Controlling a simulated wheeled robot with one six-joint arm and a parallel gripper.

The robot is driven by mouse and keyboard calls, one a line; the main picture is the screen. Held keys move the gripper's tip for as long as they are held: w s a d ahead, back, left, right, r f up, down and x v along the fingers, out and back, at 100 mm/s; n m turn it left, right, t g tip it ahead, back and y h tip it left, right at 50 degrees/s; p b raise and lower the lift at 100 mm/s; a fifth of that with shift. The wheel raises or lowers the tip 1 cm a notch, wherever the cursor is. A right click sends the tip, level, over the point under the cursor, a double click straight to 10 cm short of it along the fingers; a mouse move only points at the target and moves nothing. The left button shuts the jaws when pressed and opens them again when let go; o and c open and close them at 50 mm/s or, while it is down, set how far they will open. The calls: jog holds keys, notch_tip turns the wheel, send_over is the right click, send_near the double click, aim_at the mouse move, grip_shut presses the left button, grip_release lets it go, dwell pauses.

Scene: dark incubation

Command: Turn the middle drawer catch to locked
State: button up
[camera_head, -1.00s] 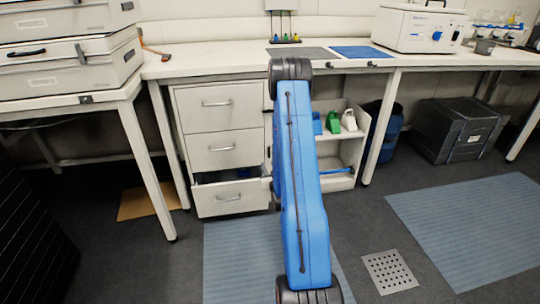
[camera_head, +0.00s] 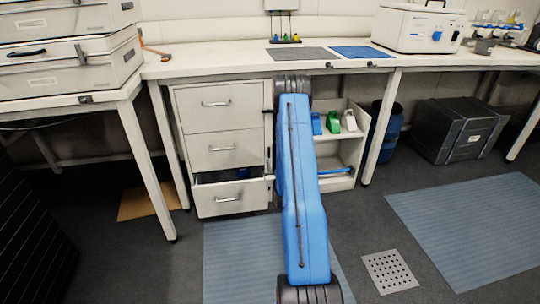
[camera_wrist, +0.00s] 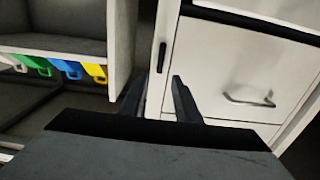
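The white drawer cabinet stands under the bench, with its middle drawer (camera_head: 222,151) closed. In the wrist view, which looks turned over, a drawer front with a metal handle (camera_wrist: 250,98) fills the right side. A small dark upright catch (camera_wrist: 162,57) sits on the pale strip beside that drawer front, in line with the drawer's edge. My gripper (camera_wrist: 158,86) is open, its two dark fingers apart and pointing at this strip. The catch appears beyond the fingertips, between their lines; contact cannot be told. In the head view my blue arm hides the gripper and catch.
The bottom drawer (camera_head: 230,198) is pulled partly open. An open shelf unit (camera_head: 336,150) with coloured bottles stands right of the cabinet, and its edge (camera_wrist: 122,45) is close to my gripper in the wrist view. A bench leg (camera_head: 150,165) stands left; floor in front is clear.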

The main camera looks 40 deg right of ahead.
aim_at(269, 151)
jog(key=x, duration=0.9)
jog(key=shift+a, duration=0.1)
grip_shut()
